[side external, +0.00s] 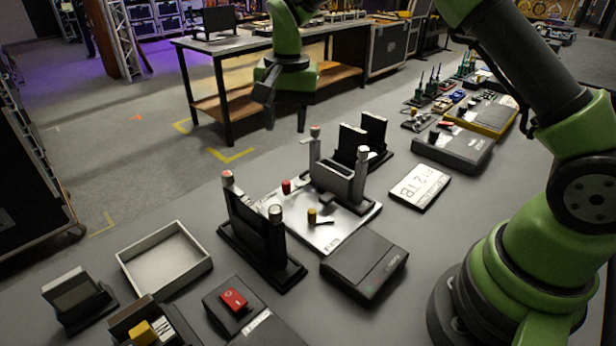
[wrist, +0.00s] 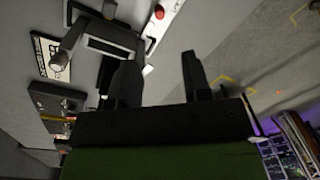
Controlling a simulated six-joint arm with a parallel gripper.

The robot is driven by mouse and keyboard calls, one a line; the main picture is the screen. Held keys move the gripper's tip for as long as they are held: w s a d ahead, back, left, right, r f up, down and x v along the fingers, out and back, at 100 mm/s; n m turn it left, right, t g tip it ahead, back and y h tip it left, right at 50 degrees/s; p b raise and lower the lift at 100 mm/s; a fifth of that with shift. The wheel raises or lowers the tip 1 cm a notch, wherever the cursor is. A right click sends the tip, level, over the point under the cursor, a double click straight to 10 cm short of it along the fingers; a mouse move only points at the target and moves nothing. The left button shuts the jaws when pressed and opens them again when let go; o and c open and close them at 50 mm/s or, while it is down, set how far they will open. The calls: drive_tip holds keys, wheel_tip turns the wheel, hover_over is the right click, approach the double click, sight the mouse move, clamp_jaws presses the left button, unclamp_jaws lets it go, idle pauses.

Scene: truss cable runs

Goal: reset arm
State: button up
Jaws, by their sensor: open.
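My gripper (side external: 285,116) hangs in the air above the far side of the table in the side view, its fingers pointing down. The two dark fingers stand well apart with nothing between them, and they also show in the wrist view (wrist: 159,62). The red knob also shows in the wrist view (wrist: 159,12).
A black upright holder (side external: 259,235) stands left of the plate, and a dark box (side external: 364,265) lies right of it. An empty open tray (side external: 165,262) is at the left. A white label card (side external: 420,187) and a grey case (side external: 455,148) lie farther right. Bare floor shows beyond the table.

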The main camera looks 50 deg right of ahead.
drive_tip(key=s+r+n+t+y, duration=0.1)
drive_tip(key=s+r+n+t, duration=0.2)
drive_tip(key=s+r, duration=0.95)
drive_tip(key=s+a+n+t, duration=0.1)
drive_tip(key=s+n+t, duration=0.2)
drive_tip(key=s, duration=1)
drive_tip(key=shift+s+a+r+y, duration=0.15)
drive_tip(key=shift+a+r+y, duration=0.05)
drive_tip(key=shift+r+y, duration=0.25)
drive_tip(key=shift+o, duration=0.3)
